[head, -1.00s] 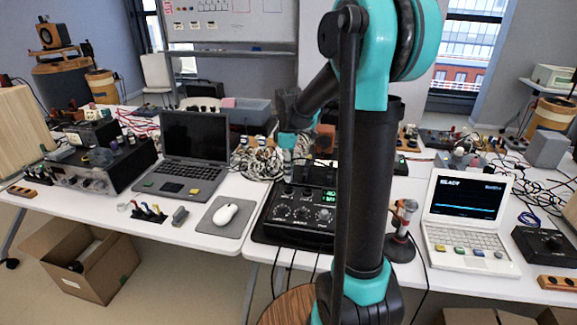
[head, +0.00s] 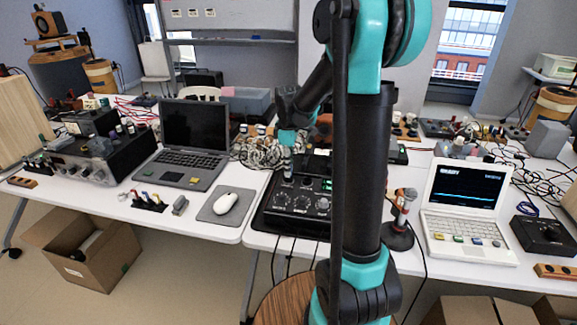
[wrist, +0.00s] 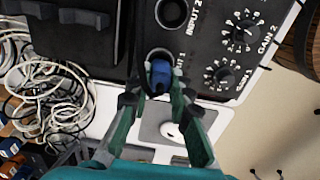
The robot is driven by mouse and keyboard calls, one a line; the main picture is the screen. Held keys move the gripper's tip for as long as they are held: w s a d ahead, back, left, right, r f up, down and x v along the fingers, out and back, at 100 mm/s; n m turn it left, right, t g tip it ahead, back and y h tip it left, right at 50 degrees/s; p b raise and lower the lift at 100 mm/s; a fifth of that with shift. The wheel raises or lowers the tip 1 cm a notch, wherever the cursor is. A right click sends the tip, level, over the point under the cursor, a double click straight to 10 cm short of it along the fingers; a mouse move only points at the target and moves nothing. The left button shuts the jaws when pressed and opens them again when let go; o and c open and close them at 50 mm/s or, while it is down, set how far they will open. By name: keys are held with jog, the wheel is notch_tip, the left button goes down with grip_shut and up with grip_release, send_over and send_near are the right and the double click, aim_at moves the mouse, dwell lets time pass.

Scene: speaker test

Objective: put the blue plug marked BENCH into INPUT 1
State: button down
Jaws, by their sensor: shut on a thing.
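My gripper (wrist: 160,96) is shut on a blue plug (wrist: 160,75), whose marking I cannot read. The plug is at the INPUT 1 socket (wrist: 153,52) of a black box, and covers the near part of its ring. I cannot tell whether its tip is inside or just above the hole. The INPUT 2 socket (wrist: 172,12) is empty, further up in the wrist view. In the head view the black box (head: 293,210) stands on the table and my gripper (head: 287,148) points down at its back part. The plug is too small to make out there.
Knobs (wrist: 240,30) stand right of the sockets in the wrist view. Pale tangled cables (wrist: 45,90) lie left of the box. In the head view a mouse (head: 225,203) on a mat and a laptop (head: 190,170) are to the left, a microphone (head: 402,205) to the right.

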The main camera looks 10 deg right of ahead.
jog(key=shift+f, duration=0.25)
dwell(0.4)
jog(key=c, duration=1.3)
grip_release()
